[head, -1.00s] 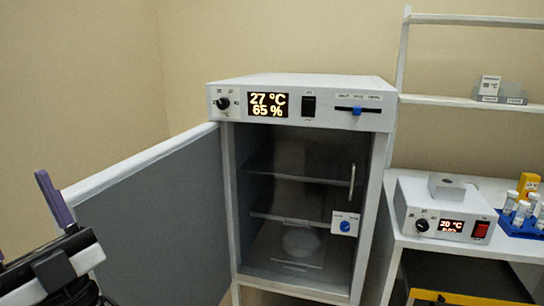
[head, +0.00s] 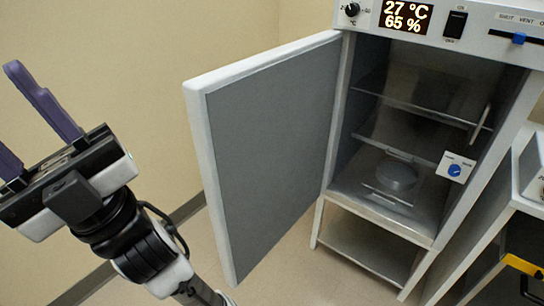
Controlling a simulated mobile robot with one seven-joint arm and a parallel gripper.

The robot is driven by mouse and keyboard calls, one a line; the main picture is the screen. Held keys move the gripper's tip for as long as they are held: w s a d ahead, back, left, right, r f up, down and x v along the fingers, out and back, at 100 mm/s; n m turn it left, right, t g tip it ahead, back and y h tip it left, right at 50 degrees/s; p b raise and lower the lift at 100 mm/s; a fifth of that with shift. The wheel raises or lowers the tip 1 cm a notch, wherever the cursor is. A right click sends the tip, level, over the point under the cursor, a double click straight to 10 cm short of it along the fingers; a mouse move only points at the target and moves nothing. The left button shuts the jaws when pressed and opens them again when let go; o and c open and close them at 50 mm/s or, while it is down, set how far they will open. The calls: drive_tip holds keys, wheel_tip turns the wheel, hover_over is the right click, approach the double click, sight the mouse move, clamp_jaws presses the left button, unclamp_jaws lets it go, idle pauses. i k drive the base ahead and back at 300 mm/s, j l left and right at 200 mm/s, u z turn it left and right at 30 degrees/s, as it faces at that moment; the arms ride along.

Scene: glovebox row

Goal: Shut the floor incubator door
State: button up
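The floor incubator (head: 345,165) stands right of centre in the head view, a white cabinet with a display reading 27 °C and 65 %. Its door (head: 268,150) is hinged at the left and swung wide open toward me, grey inner face showing. My gripper (head: 25,125) is at the far left, left of the door's free edge and apart from it. Its two purple fingers are spread apart with nothing between them; the lower finger is partly cut off by the frame edge.
Inside the incubator are wire shelves (head: 400,145), a round plate (head: 396,175) and a small blue-knob panel (head: 455,167). A white bench (head: 532,165) stands close on the right. Bare floor (head: 285,265) shows below the door. A beige wall is behind.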

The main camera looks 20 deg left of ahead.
sight(261, 124)
drive_tip(key=i+j+u, duration=0.2)
drive_tip(key=j+u, duration=0.3)
drive_tip(key=i+j+u, duration=0.3)
drive_tip(key=j+u, duration=0.2)
drive_tip(key=i+j+u, duration=0.35)
drive_tip(key=u, duration=0.15)
drive_tip(key=i+j+z, duration=0.15)
drive_tip(key=z, duration=0.3)
drive_tip(key=i+j+z, duration=0.15)
drive_tip(key=z, duration=0.25)
drive_tip(key=i+j+z, duration=0.15)
drive_tip(key=z, duration=0.3)
drive_tip(key=j+z, duration=0.65)
drive_tip(key=z, duration=0.2)
drive_tip(key=j+z, duration=0.45)
drive_tip(key=k+l+u, duration=0.1)
drive_tip(key=u, duration=0.3)
drive_tip(key=k+l, duration=0.05)
drive_tip(key=l, duration=0.05)
